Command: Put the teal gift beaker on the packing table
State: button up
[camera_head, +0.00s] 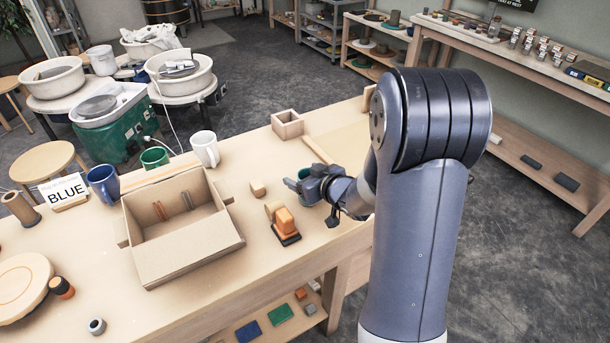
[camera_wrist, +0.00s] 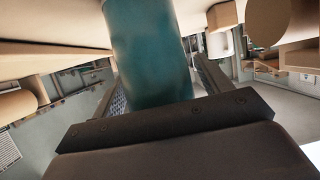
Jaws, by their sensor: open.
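The teal beaker (camera_wrist: 150,60) stands large between my gripper's two fingers in the wrist view. In the head view only a small teal part of it (camera_head: 304,173) shows at the far side of my gripper (camera_head: 303,186); the rest is hidden. My gripper is open, with one finger on each side of the beaker, low over the right part of a wooden table (camera_head: 240,172). The table holds an open cardboard box (camera_head: 180,262). I cannot tell whether the fingers touch the beaker.
A wooden box (camera_head: 287,125) stands farther back.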

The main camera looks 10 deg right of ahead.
jog(key=p+v, duration=0.1)
jog(key=v, duration=1.1)
jog(key=shift+d, duration=0.1)
